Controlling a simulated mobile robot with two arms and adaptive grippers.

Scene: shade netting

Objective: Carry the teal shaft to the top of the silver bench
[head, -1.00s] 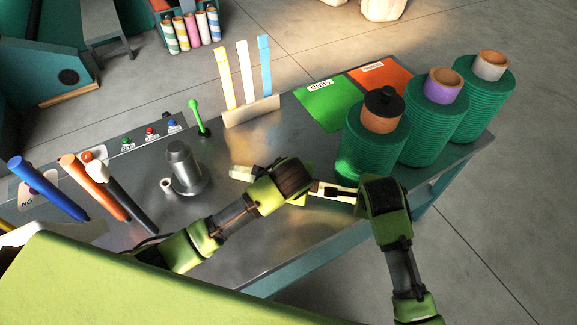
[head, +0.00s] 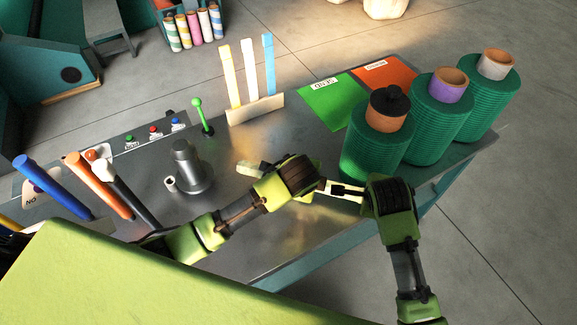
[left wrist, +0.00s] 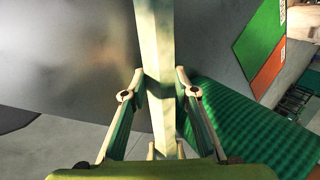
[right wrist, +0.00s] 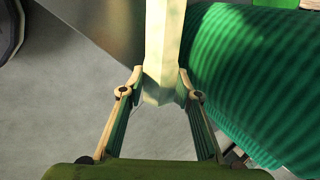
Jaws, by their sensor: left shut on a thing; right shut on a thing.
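The shaft, which looks pale greenish cream here, lies across both grippers; in the head view its left part (head: 248,168) shows over the metal bench top (head: 225,245). My left gripper (left wrist: 160,92) is shut on the shaft (left wrist: 154,30), which runs up between its fingers. My right gripper (right wrist: 160,92) is shut on the shaft near its end (right wrist: 163,40), above the bench's front right, close to a green roll. In the head view my left wrist hides the shaft's middle. The steel-grey bench is the nearest silver surface.
Green ribbed rolls (head: 372,150) stand on the bench's right end, beside the held shaft. A grey metal post (head: 187,170), a green lever (head: 203,115) and a strip holder (head: 255,110) stand left and behind. Coloured rods (head: 52,188) are at left. The floor (head: 490,240) at right is clear.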

